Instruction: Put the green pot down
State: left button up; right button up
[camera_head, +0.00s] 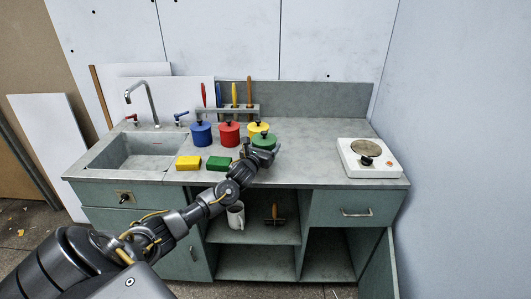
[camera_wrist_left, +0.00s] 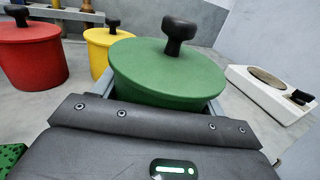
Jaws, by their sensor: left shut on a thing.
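The green pot (camera_head: 265,141) with a green lid and black knob is at the front right of the row of pots. My left gripper (camera_head: 258,154) reaches over the counter and is shut on the green pot. In the left wrist view the pot (camera_wrist_left: 168,72) sits between the grey fingers, and its lower part is hidden by the gripper. The pot looks upright or nearly so. I cannot tell whether its base touches the counter (camera_head: 310,165). My right gripper is not in view.
A blue pot (camera_head: 201,134), red pot (camera_head: 229,134) and yellow pot (camera_head: 258,129) stand left of and behind the green pot. Yellow (camera_head: 188,162) and green (camera_head: 218,163) blocks lie in front. A white hot plate (camera_head: 369,162) stands right, with clear counter between. The sink (camera_head: 145,152) is left.

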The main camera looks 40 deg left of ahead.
pick_arm(q)
notch_tip(320, 180, down, 2)
jog(key=shift+f+p, duration=0.2)
jog(key=shift+p, duration=0.1)
jog(key=shift+f, duration=0.25)
jog(key=shift+f, duration=0.15)
jog(key=o, duration=2)
jog(key=shift+f, duration=0.1)
